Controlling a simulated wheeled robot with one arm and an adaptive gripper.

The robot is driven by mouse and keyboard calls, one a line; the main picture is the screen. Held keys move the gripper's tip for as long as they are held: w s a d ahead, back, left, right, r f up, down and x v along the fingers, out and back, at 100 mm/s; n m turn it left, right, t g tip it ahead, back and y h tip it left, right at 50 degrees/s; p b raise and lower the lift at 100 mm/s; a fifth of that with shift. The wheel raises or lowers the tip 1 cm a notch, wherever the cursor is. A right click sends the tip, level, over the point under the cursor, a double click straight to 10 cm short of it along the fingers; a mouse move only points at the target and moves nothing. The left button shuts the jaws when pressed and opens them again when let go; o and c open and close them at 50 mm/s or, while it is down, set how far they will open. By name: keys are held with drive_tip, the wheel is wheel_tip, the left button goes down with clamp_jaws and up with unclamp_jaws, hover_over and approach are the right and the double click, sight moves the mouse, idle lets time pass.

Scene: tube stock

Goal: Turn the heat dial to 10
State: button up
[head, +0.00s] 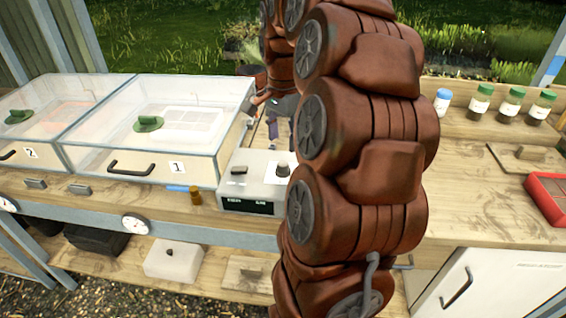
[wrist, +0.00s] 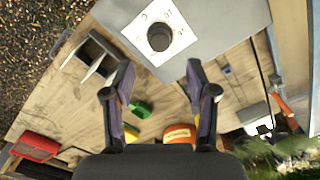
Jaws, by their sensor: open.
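The heat dial is a dark round knob (head: 283,169) on top of a light grey control box (head: 250,183) with a dark display on its front. In the wrist view the knob (wrist: 160,37) stands on a white square plate (wrist: 181,42) whose marks are too small to read. Its pointer setting cannot be made out. My gripper (wrist: 158,70) is open and empty, its two purple-grey fingers spread wide, with the knob ahead of the gap and apart from them. In the head view my gripper is behind and above the box, partly hidden by my arm.
Two clear-lidded boxes, labelled 1 (head: 177,168) and 2 (head: 31,153), stand left of the control box. A small brown bottle (head: 195,195) is by its front left. Capped jars (head: 511,103) and a red tray (head: 548,198) are at right. My arm hides the middle bench.

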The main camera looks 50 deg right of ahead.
sight(283, 164)
drive_tip(key=shift+a+f+p, duration=0.1)
drive_tip(key=shift+f+p, duration=0.5)
drive_tip(key=shift+f, duration=3.1)
drive_tip(key=shift+c, duration=0.4)
clamp_jaws()
